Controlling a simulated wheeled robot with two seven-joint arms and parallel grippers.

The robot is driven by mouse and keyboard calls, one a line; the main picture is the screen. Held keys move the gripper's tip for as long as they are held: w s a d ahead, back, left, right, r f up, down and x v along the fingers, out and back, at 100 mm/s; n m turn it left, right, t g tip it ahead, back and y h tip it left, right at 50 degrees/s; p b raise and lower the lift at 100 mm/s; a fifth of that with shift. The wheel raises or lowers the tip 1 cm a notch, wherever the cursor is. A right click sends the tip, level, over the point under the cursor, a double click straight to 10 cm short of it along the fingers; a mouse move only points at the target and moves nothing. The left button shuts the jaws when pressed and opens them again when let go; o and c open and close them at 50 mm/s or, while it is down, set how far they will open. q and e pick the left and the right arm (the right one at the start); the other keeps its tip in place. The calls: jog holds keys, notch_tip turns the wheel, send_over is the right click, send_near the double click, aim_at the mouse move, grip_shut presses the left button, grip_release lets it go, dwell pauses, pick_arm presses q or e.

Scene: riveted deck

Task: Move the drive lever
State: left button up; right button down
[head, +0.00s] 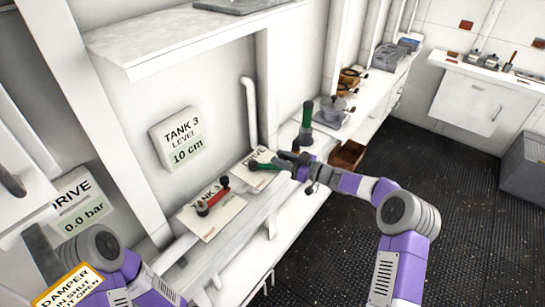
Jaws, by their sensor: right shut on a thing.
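My right gripper (284,161) reaches in from the right over the white bench and is shut on a green lever handle (262,166). The handle lies low over a small white plate (258,155), whose lettering is mostly hidden by the gripper. Another lever with an upright green handle (307,115) stands just behind the gripper. A red lever (218,196) lies over a plate marked TANK (212,222) to the left. I cannot tell from the lettering which one is the drive lever. My left arm shows at the bottom left, but its gripper is out of view.
A DRIVE sign (80,207) reads 0.0 bar at the left. A TANK 3 LEVEL sign (182,138) reads 10 cm. A grey pot (333,108) and a brown open box (347,154) are beyond the gripper. The dark floor (440,165) at right is mostly clear.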

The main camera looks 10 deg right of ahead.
jog(key=shift+w+r, duration=0.15)
jog(key=shift+r, duration=0.35)
jog(key=c, duration=0.9)
grip_release()
jog(key=shift+o, duration=0.2)
jog(key=shift+s+f, duration=0.1)
jog(key=shift+s, duration=0.1)
jog(key=shift+f, duration=0.1)
jog(key=shift+d, duration=0.15)
jog(key=b+v, duration=0.1)
jog(key=v, duration=0.6)
jog(key=shift+s+d, duration=0.1)
jog(key=shift+s, duration=0.05)
